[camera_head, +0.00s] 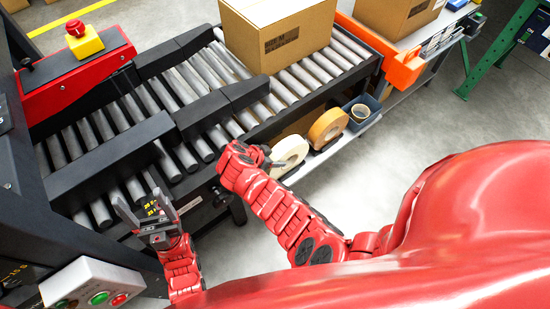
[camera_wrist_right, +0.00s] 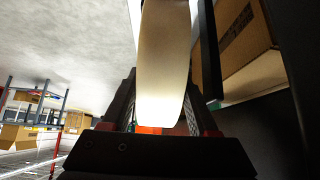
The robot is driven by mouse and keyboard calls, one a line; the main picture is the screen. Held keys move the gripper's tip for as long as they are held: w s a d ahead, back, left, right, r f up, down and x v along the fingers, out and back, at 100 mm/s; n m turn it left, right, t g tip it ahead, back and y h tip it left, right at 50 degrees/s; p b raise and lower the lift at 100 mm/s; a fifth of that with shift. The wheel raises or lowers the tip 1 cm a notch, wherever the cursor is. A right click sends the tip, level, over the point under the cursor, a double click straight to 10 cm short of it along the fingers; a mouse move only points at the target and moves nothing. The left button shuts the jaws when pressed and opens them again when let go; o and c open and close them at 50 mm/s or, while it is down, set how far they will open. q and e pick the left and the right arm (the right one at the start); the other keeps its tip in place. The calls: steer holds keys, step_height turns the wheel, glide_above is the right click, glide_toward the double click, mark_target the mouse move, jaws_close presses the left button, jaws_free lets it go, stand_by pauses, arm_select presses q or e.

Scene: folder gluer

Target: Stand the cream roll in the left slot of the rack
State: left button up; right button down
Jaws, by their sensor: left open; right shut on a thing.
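The cream roll (camera_head: 291,153) is upright, its round face showing, beside a tan roll (camera_head: 328,129) at the shelf edge below the conveyor. My right gripper (camera_head: 268,161) is shut on its left side. In the right wrist view the cream roll (camera_wrist_right: 163,60) stands between the two fingers. Of the rack, only small dark parts (camera_head: 313,152) show near the bottoms of the rolls. Its left slot is hidden, and I cannot tell whether the cream roll rests in it. My left gripper (camera_head: 143,207) is open and empty, in front of the conveyor at the left.
A blue bin (camera_head: 374,124) with a small roll inside stands right of the tan roll. A large carton (camera_head: 277,36) sits on the roller conveyor (camera_head: 205,78) behind. A control box with buttons (camera_head: 92,287) is at the lower left. The floor right of the shelf is clear.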

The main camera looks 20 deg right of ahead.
steer(key=shift+f, duration=0.15)
steer(key=shift+c, duration=0.4)
jaws_free()
steer(key=shift+a, duration=0.1)
steer(key=shift+s+a+f, duration=0.1)
steer(key=shift+a+r, duration=0.2)
steer(key=p+v, duration=0.6)
steer(key=v, duration=1)
steer(key=shift+r, duration=0.5)
